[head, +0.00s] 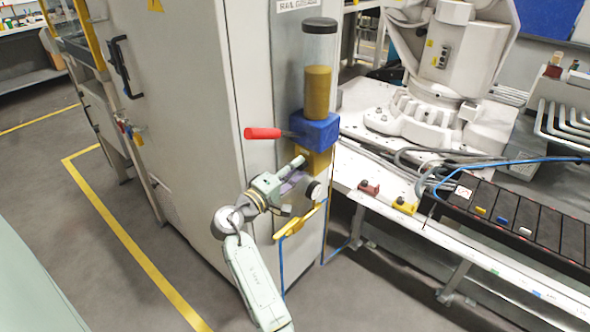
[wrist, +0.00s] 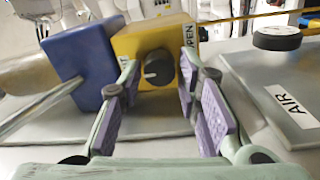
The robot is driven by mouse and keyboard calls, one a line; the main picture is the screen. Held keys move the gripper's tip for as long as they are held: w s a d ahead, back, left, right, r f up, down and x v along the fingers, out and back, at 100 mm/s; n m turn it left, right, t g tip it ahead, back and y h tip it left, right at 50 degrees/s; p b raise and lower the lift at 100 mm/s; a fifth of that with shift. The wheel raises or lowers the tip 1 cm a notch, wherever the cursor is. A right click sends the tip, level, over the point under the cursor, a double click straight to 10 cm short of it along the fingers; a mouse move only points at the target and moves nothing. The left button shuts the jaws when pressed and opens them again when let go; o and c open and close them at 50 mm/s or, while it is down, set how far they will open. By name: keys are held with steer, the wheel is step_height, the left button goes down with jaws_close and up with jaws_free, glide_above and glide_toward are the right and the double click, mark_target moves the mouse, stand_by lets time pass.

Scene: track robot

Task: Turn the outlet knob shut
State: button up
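The outlet knob (wrist: 158,68) is a dark round knob with a white mark toward its left side. It sits on the face of a yellow block (wrist: 138,42), which also shows in the head view (head: 316,163). An OPEN label (wrist: 189,42) is at its right; a label at its left is mostly hidden by a finger. My gripper (wrist: 160,76) is open, its purple-padded fingers apart on either side of the knob; I cannot tell whether they touch it. In the head view my gripper (head: 300,177) covers the knob.
A blue block (head: 316,130) with a red-handled lever (head: 263,133) and a clear grease cylinder (head: 318,75) sits above the yellow block. A round gauge (head: 314,191) and a yellow lever (head: 290,230) are close below. The grey cabinet (head: 190,110) stands at left, a workbench (head: 365,180) at right.

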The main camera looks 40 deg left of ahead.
steer(key=shift+o, duration=1.4)
steer(key=shift+s, duration=0.1)
steer(key=s, duration=1.1)
steer(key=shift+s+a+f, duration=0.3)
steer(key=shift+s+a, duration=0.1)
